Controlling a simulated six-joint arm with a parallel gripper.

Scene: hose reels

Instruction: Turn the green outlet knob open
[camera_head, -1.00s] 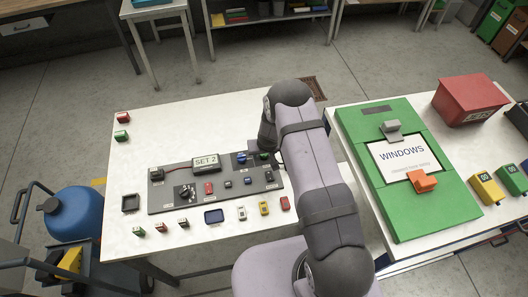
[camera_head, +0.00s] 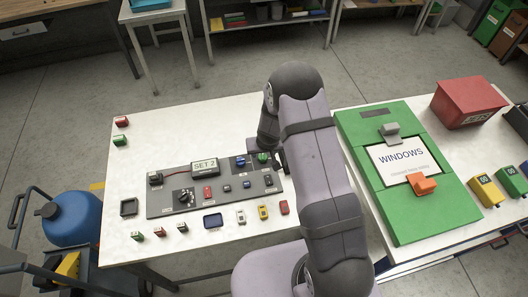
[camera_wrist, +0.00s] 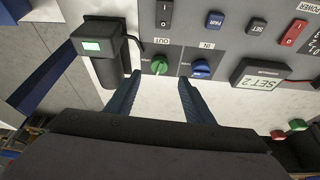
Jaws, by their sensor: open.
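The green outlet knob (camera_wrist: 159,65) sits under the OUT label on the grey panel (camera_wrist: 180,38), its pointer ridge toward my gripper. It also shows in the head view (camera_head: 263,157), beside my arm. The blue knob (camera_wrist: 201,68) under the IN label stands to its right in the wrist view. My gripper (camera_wrist: 159,79) is open, with its two blue fingers on either side of the green knob's line and nothing between them. Its tips appear just short of the knob; I cannot tell their height above the panel. In the head view my arm hides most of the gripper.
A black device with a lit green screen (camera_wrist: 92,46) stands left of the green knob in the wrist view, close to the left finger. A SET 2 display (camera_wrist: 258,82) is to the right. Switches and buttons cover the panel. Bare white table lies in front.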

